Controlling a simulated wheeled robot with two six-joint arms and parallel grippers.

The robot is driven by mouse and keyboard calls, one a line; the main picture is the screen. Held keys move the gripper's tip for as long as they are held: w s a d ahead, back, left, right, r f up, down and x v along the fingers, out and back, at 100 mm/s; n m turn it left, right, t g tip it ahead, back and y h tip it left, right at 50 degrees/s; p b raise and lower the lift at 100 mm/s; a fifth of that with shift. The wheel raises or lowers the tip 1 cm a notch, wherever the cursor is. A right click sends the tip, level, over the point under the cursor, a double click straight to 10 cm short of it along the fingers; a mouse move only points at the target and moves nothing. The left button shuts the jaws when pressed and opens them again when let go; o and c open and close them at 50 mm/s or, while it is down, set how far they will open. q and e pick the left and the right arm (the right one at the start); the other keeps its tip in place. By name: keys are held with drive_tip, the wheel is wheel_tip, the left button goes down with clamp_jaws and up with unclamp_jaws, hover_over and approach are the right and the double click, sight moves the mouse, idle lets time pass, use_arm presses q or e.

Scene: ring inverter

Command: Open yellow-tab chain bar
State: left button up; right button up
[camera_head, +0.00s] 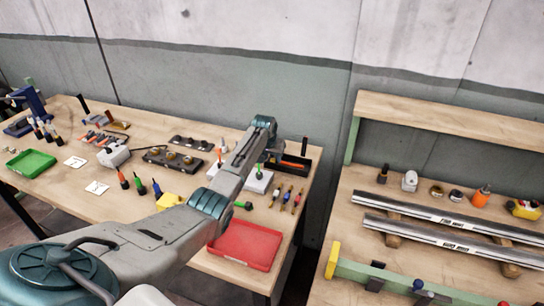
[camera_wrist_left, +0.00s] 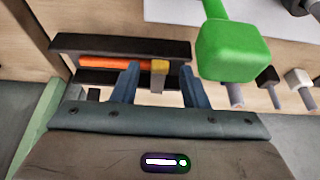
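Whether either finger touches the tab or bar I cannot tell. My right gripper is in neither view.
On the table are a red tray (camera_head: 243,246), a green tray (camera_head: 31,163) and several small tools (camera_head: 287,194). A second bench (camera_head: 365,183) with metal bars stands at the right.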

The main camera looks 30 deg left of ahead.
use_arm(q)
drive_tip(key=shift+f, duration=0.25)
clamp_jaws()
drive_tip(key=shift+w+r, duration=0.1)
